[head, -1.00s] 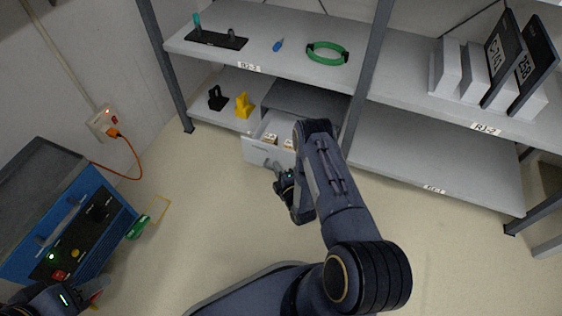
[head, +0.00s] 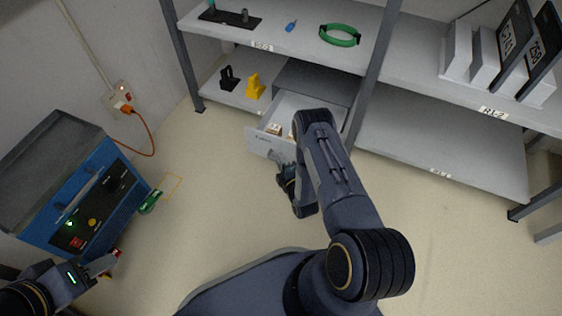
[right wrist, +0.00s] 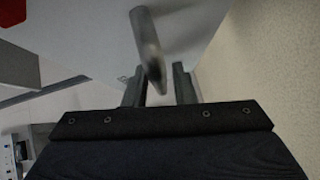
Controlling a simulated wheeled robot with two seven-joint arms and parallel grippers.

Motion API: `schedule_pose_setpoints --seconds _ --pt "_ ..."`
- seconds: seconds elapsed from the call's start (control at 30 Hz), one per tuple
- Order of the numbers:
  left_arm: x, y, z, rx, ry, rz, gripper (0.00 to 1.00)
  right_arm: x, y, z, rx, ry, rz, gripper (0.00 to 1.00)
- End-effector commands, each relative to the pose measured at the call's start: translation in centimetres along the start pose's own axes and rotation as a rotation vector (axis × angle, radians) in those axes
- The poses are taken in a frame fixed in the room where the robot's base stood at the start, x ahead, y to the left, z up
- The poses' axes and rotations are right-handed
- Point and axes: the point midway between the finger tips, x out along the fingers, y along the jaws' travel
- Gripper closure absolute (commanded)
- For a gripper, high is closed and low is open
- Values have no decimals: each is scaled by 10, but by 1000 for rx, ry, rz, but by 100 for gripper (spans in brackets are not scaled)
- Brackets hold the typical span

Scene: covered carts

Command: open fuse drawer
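The fuse drawer (head: 262,142) is a pale front with a small label. It stands well out of a grey cabinet (head: 310,82) on the lower shelf. Small pale and yellow items (head: 273,129) lie inside; my right arm hides part of it. My right gripper (head: 284,180) is at the drawer's front.
A blue device (head: 80,210) with buttons stands at the left, close to my left gripper. An orange cable (head: 150,138) runs to a wall socket. Black (head: 229,78) and yellow (head: 255,86) holders share the drawer's shelf. Floor in front of the right shelf is clear.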

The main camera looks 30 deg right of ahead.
Motion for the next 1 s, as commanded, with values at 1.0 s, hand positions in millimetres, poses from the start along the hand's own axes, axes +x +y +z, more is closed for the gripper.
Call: schedule_pose_setpoints --seconds 1.0 --pt "-24 11 -12 0 0 0 64 -78 0 0 0 0 -2 66"
